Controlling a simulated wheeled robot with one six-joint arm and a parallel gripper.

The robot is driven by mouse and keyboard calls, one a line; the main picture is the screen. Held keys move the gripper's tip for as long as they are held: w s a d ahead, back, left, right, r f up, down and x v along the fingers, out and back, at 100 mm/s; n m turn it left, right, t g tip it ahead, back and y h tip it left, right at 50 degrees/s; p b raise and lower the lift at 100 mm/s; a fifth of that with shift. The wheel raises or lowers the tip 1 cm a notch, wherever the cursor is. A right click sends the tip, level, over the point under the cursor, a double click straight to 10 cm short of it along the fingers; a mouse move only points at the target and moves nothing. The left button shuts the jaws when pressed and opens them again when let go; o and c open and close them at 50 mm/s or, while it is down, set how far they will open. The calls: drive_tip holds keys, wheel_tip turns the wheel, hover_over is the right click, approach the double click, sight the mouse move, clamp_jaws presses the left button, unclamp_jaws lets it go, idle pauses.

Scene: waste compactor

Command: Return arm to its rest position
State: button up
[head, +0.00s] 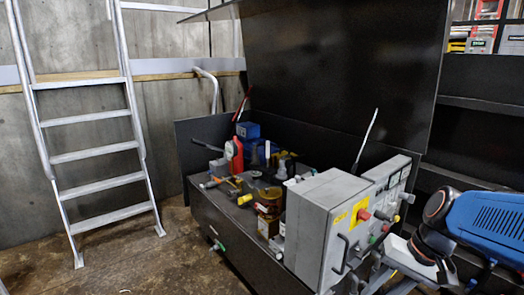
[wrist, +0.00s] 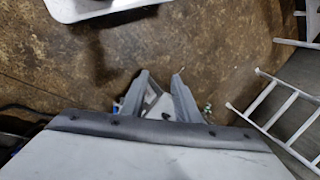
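My arm shows in the head view as a blue and black link (head: 485,225) at the right edge, just right of the grey control box. My gripper's end cannot be made out in the head view. In the wrist view my gripper (wrist: 160,76) shows as two grey fingers beyond a white surface with a dark edge. The fingertips are apart, with brown floor between them, and I see nothing held. A pale part lies lower down between the fingers.
The black compactor bin (head: 225,225) has its lid up and holds mixed items. A grey control box (head: 318,230) stands at its front. A metal ladder (head: 100,155) leans at the left; a ladder also shows in the wrist view (wrist: 285,125). Open floor (head: 150,265) lies front left.

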drive_tip(key=s+d+r+n+t+h, duration=0.2)
drive_tip(key=s+r+n+t+h, duration=0.1)
drive_tip(key=s+n+h, duration=0.1)
drive_tip(key=shift+s+t, duration=0.3)
drive_tip(key=shift+s, duration=0.35)
drive_tip(key=shift+r, duration=0.1)
idle(1.5)
